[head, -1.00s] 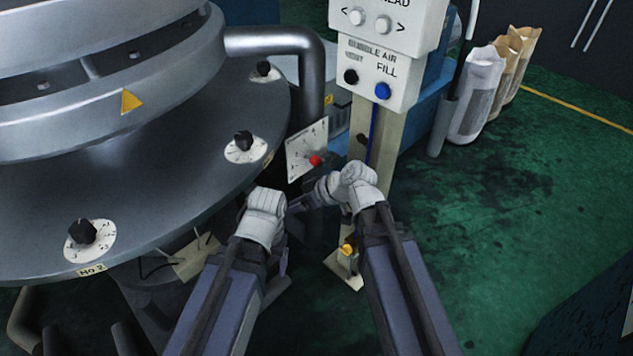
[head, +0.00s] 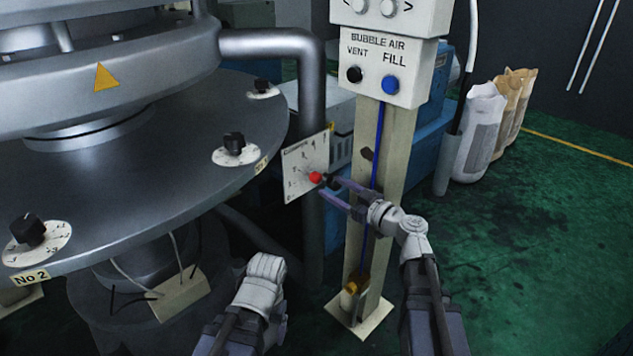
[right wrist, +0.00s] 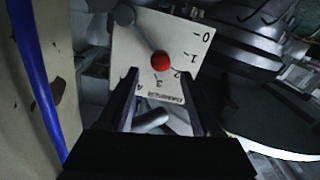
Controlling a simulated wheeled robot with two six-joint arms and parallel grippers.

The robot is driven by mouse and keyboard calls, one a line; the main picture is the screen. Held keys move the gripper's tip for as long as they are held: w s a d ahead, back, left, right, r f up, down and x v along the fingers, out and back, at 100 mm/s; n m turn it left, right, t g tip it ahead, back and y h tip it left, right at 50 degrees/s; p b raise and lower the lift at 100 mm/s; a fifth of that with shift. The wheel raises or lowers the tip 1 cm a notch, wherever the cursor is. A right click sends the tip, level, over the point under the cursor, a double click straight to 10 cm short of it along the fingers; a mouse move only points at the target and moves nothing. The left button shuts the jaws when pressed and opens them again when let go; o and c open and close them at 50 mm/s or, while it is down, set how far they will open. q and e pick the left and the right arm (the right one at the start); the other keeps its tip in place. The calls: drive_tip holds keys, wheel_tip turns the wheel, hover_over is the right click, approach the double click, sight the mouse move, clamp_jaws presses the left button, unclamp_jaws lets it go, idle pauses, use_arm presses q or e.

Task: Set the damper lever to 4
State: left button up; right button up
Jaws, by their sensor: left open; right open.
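The damper lever ends in a red knob (head: 316,177) in front of a pale scale plate (head: 303,160). In the right wrist view the red knob (right wrist: 160,62) lies between the marks 2 and 3, nearer 2, on the plate (right wrist: 135,50) marked 0 to 4. The lever's grey pivot (right wrist: 124,15) is at the plate's upper left. My right gripper (head: 331,188) is open close to the knob. In the right wrist view its fingers (right wrist: 159,75) stand either side of the knob's line, not closed on it. My left gripper (head: 265,268) is low and apart; its fingers are hidden.
A cream post (head: 395,150) with the Bubble Air box (head: 385,68) stands just right of the plate. A thick grey pipe (head: 312,100) runs behind the plate. The round machine table (head: 150,170) with black dials is at left. Green floor (head: 540,230) is clear at right.

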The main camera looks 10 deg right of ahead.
sight(320, 180)
drive_tip(key=x, duration=0.7)
drive_tip(key=shift+w+a, duration=0.1)
drive_tip(key=shift+c, duration=0.3)
clamp_jaws()
idle(1.0)
